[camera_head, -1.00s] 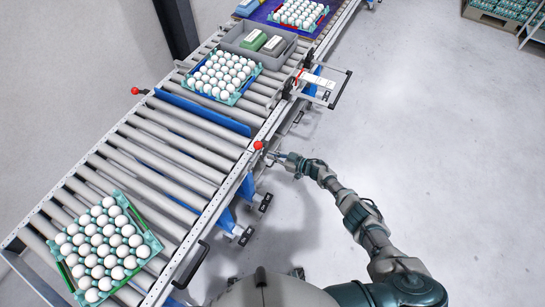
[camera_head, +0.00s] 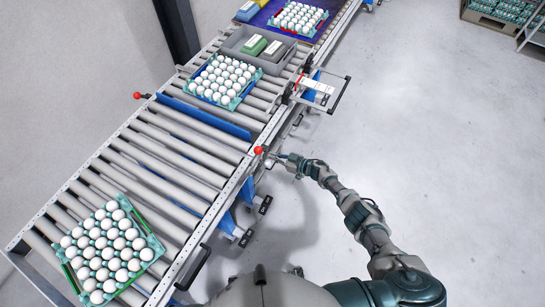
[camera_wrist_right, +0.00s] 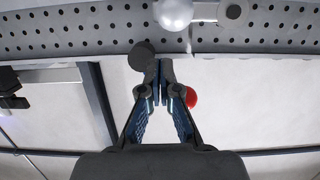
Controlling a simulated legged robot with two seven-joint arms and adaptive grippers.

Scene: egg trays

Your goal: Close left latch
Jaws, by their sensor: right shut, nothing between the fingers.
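Two red knobs show in the head view, one at the conveyor's near rail (camera_head: 258,150) and one at its far rail (camera_head: 137,96). I cannot tell which part is the left latch. My right gripper (camera_head: 277,159) is at the near rail, just right of the near red knob. In the right wrist view its fingers (camera_wrist_right: 160,88) are shut and empty. A red knob (camera_wrist_right: 191,98) shows beside the right finger, partly hidden by it; I cannot tell if they touch. My left gripper is not in view.
A blue bar (camera_head: 204,117) crosses the rollers. Egg trays stand at the front left (camera_head: 148,240) and farther up (camera_head: 239,97). A grey bin (camera_head: 229,46) and a black-handled frame (camera_head: 341,95) are beyond. Floor to the right is clear.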

